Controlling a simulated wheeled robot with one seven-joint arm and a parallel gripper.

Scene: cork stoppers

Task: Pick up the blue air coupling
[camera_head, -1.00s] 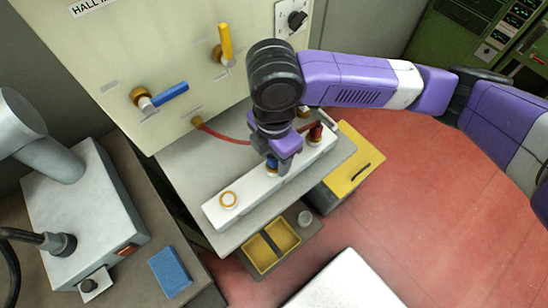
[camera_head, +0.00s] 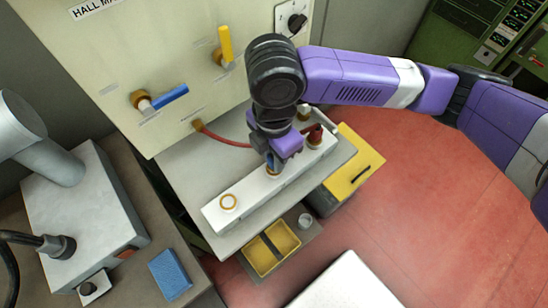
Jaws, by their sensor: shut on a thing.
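The blue air coupling (camera_head: 271,167) sits at the middle position of the long white block (camera_head: 248,191) on the bench, mostly hidden by my gripper. My gripper (camera_head: 274,162) reaches down over it from above, shut on it. Only a little of the coupling shows between and below the fingers. I cannot tell whether it is lifted off the block at all.
A dark red coupling (camera_head: 315,136) stands on the block close to the right of my gripper. A red hose (camera_head: 225,138) runs from the panel behind. A yellow tray (camera_head: 263,259) lies in front.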

